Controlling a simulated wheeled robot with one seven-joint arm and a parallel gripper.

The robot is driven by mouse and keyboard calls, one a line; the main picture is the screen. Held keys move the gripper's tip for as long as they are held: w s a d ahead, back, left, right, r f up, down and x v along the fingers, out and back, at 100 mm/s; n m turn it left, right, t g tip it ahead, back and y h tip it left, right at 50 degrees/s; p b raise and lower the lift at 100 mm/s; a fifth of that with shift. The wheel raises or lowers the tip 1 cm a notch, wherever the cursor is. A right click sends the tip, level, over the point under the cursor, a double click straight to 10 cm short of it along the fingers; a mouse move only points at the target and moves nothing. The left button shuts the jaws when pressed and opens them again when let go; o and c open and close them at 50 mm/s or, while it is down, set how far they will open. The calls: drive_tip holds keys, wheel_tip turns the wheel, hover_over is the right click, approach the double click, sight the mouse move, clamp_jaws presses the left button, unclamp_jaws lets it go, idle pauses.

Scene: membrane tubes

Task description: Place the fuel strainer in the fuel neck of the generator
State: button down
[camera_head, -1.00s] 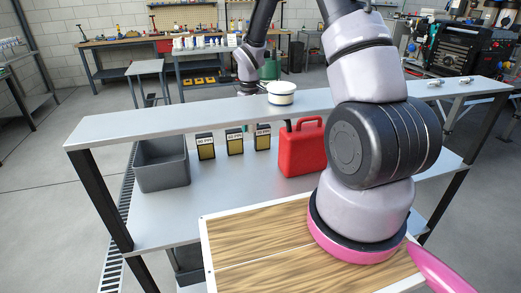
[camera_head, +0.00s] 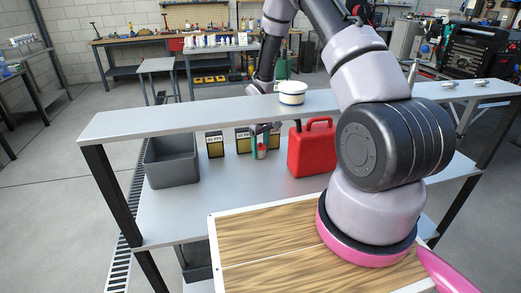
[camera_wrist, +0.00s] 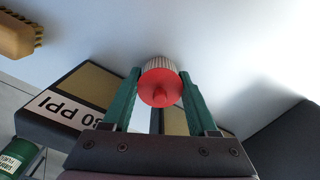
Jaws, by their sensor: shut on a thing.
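My gripper (camera_head: 262,144) has teal fingers and is under the upper shelf, in front of the labelled boxes. I cannot tell for sure that this is the fuel strainer. In the head view the held piece (camera_head: 262,151) is small and just above the lower shelf. Whether it touches the shelf is unclear. I cannot clearly make out a generator or fuel neck.
Black-and-yellow PPI boxes (camera_head: 215,145) stand on the lower shelf (camera_head: 190,215). A grey bin (camera_head: 171,168) is left, a red can (camera_head: 312,148) close right of my gripper. The upper shelf (camera_head: 180,120) passes overhead, holding a white pot (camera_head: 292,97). A wooden board (camera_head: 262,232) lies in front.

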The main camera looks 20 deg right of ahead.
drive_tip(key=shift+f, duration=0.1)
drive_tip(key=shift+c, duration=0.9)
unclamp_jaws()
